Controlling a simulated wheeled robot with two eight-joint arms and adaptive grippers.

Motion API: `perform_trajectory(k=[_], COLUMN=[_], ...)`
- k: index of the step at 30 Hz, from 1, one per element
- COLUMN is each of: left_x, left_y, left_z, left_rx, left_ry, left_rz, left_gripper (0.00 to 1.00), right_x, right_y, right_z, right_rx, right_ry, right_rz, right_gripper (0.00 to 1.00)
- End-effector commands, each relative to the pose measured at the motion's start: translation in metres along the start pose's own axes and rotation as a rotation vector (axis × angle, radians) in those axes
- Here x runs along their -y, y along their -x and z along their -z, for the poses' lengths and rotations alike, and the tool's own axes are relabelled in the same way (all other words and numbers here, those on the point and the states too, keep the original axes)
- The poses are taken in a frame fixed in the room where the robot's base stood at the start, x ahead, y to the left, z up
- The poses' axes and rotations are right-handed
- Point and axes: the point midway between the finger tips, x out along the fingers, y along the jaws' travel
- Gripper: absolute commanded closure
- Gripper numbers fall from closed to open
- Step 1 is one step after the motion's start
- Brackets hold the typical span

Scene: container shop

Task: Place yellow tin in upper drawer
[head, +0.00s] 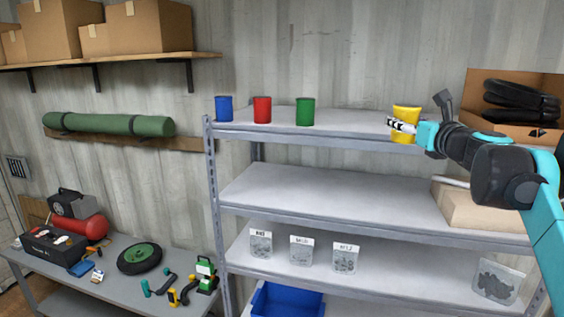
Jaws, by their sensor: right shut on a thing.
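The yellow tin (406,113) is at the top shelf of the grey rack, toward its right side. My right gripper (402,125) reaches in from the right and is shut on the yellow tin. The fingers cover part of the tin's front. I cannot tell whether the tin still touches the shelf. No drawer is clearly visible. My left gripper is not in view.
Blue (224,108), red (262,109) and green (305,111) tins stand on the top shelf (350,122) at left. An open cardboard box (515,136) with black coils is at right. A cluttered workbench (118,285) stands at lower left. The middle shelf is mostly clear.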

Motion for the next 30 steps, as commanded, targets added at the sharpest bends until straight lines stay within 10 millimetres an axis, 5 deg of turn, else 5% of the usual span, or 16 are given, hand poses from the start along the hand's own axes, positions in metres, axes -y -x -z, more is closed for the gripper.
perform_trajectory(k=[15,30], left_x=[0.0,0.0], left_y=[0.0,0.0], left_z=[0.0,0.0], left_rx=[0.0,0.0], left_ry=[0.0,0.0], left_rz=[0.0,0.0], left_gripper=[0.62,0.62], right_x=[-0.067,-0.117], right_y=[0.021,0.036], right_z=[0.234,0.415], right_rx=[0.0,0.0], right_ry=[0.0,0.0], right_rz=[0.066,0.121], right_gripper=[0.89,0.89])
